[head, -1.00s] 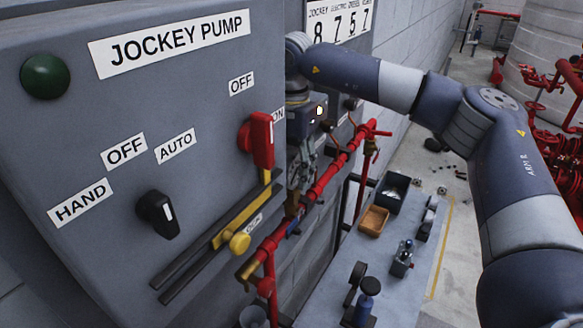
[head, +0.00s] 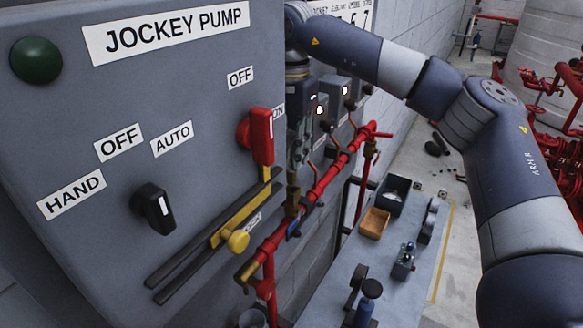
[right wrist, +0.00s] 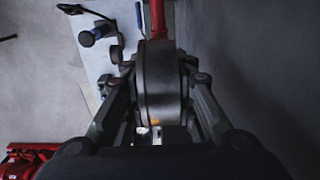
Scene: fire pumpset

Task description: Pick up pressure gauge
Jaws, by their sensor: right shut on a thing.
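My right gripper (head: 301,145) is beside the right edge of the jockey pump panel, above the red pipe (head: 330,180). In the right wrist view, the two fingers of the right gripper (right wrist: 163,118) are shut on a dark round body, the pressure gauge (right wrist: 156,75), seen edge-on. The gauge's dial face does not show. In the head view the gauge cannot be made out clearly at the gripper. Whether the gauge is still joined to the pipe below it I cannot tell. My left gripper is not in view.
The grey jockey pump panel (head: 75,135) with its red handle (head: 261,138) stands close on the left. A grey bench (head: 342,268) holds a wooden tray (head: 374,223), a dark bin (head: 394,195) and tools. Red pumpwork (head: 560,110) stands at the right.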

